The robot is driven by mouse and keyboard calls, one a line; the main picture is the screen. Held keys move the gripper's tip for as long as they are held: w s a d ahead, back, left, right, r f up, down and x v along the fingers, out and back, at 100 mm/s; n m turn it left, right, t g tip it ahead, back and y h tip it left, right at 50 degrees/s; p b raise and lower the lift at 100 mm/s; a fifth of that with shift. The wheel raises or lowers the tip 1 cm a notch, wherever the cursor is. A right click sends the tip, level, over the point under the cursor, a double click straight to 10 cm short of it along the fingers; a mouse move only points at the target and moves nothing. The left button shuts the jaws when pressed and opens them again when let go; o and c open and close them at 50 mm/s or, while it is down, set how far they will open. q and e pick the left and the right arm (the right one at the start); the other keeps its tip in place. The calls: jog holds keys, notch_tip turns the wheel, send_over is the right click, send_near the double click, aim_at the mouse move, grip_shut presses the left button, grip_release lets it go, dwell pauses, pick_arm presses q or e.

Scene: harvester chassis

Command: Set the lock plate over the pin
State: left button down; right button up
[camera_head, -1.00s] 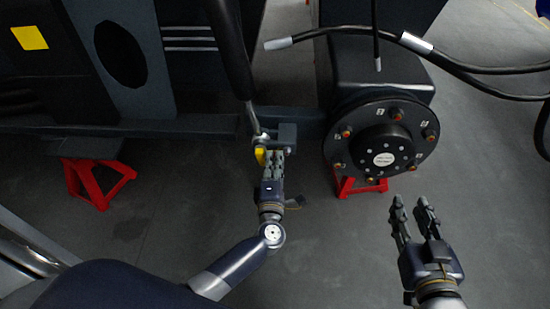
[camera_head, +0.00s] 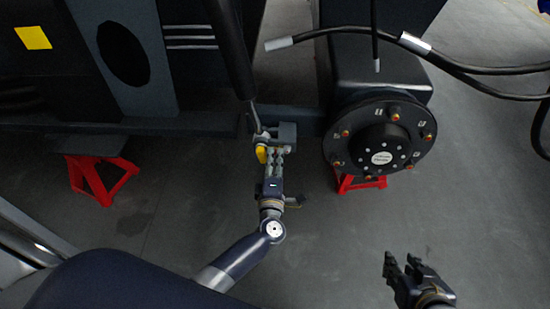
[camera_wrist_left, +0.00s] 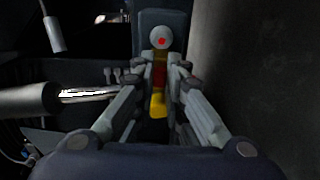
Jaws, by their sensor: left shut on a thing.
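The lock plate is the yellow piece (camera_head: 261,154) at the bracket below the cylinder rod; in the left wrist view it is a yellow and reddish strip (camera_wrist_left: 158,104). My left gripper (camera_head: 274,158) is shut on it, with a finger on each side in the wrist view (camera_wrist_left: 164,82). The pin appears as a round pale end with a red centre (camera_wrist_left: 160,38) on the dark bracket (camera_wrist_left: 178,20), just above the plate. I cannot tell whether the plate touches or surrounds the pin. My right gripper (camera_head: 401,262) is open and empty at the lower right.
A round dark hub with orange bolts (camera_head: 382,140) stands right of the bracket. The black cylinder (camera_head: 231,50) comes down from above. Red stands (camera_head: 100,180) support the chassis. Black hoses (camera_head: 470,75) hang at upper right. The floor between the arms is clear.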

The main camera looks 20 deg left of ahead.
pick_arm(q)
jog(key=shift+d, duration=0.1)
jog(key=c, duration=1.6)
grip_release()
jog(key=shift+c, duration=0.2)
jog(key=v, duration=1.2)
jog(key=shift+r, duration=0.15)
